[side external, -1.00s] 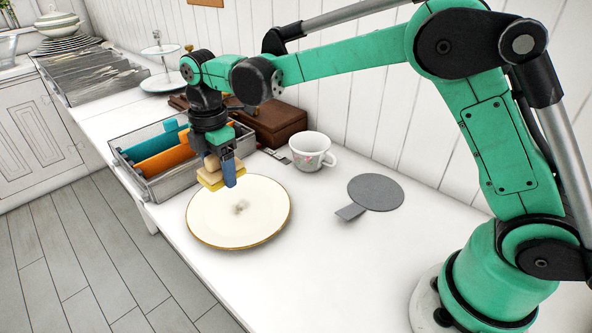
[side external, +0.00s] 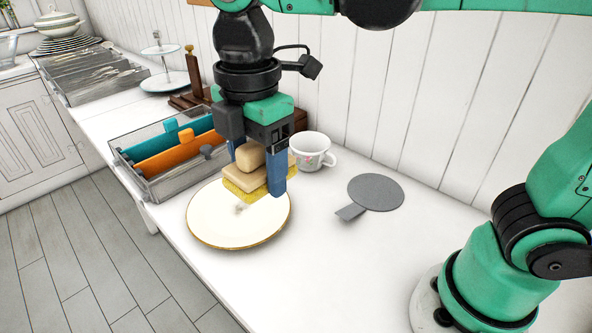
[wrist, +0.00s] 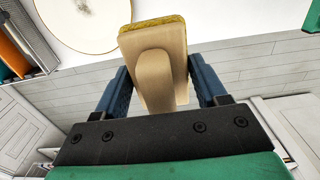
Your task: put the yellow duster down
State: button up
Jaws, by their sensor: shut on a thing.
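The yellow duster (side external: 247,180) has a pale wooden handle and block with a yellow pad underneath. My gripper (side external: 258,170) is shut on it, with a blue finger on each side. The duster is held in the air, pad down, and overlaps the far part of the white plate in the side view. In the wrist view, the duster (wrist: 155,65) sits between the fingers of my gripper (wrist: 160,85), its yellow edge at the top. The gold-rimmed plate (side external: 225,222) lies on the white counter with a greyish smudge near its middle.
A clear bin (side external: 150,183) with teal and orange items stands left of the plate. A white cup (side external: 312,150) stands behind to the right. A grey disc with a tab (side external: 376,192) lies on the counter (side external: 330,260). Counter space right of the plate is clear.

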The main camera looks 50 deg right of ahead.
aim_at(282, 288)
jog(key=shift+s+d+r, duration=0.1)
jog(key=shift+s+r, duration=0.05)
jog(key=shift+s, duration=0.4)
jog(key=shift+s+r, duration=0.1)
jog(key=shift+s, duration=0.45)
jog(key=f, duration=2)
jog(key=shift+s, duration=0.2)
jog(key=shift+f, duration=0.1)
jog(key=o, duration=1.2)
jog(key=shift+o, duration=0.2)
